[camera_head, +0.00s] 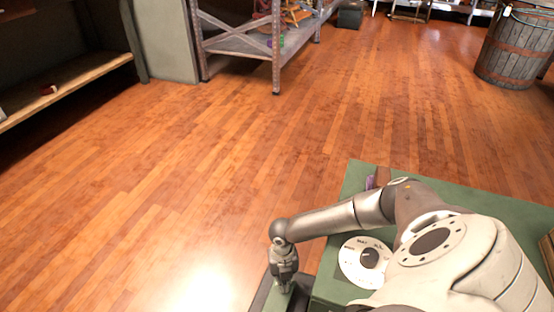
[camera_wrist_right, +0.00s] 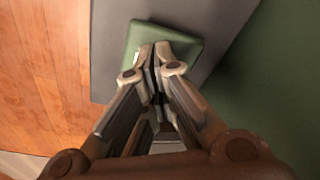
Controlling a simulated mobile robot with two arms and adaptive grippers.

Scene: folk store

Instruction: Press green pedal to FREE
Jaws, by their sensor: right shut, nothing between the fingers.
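The green pedal (camera_wrist_right: 188,44) is a small rounded pad on a flat grey base plate (camera_wrist_right: 112,55), seen in the right wrist view. My right gripper (camera_wrist_right: 156,55) is shut and empty, its fingertips over the pedal. I cannot tell whether they touch it. In the head view my right gripper (camera_head: 284,282) points down at the pedal (camera_head: 275,301), which is mostly hidden under it. A green cabinet (camera_head: 338,205) stands beside it, with a white round dial (camera_head: 351,262) on it. The dial's small lettering is not legible. My left gripper is out of view.
My right arm covers much of the green cabinet. A metal shelf (camera_head: 240,42) stands at the back, a low shelf unit (camera_head: 75,77) at the left, and a wooden barrel (camera_head: 512,50) at the back right. The wooden floor between is clear.

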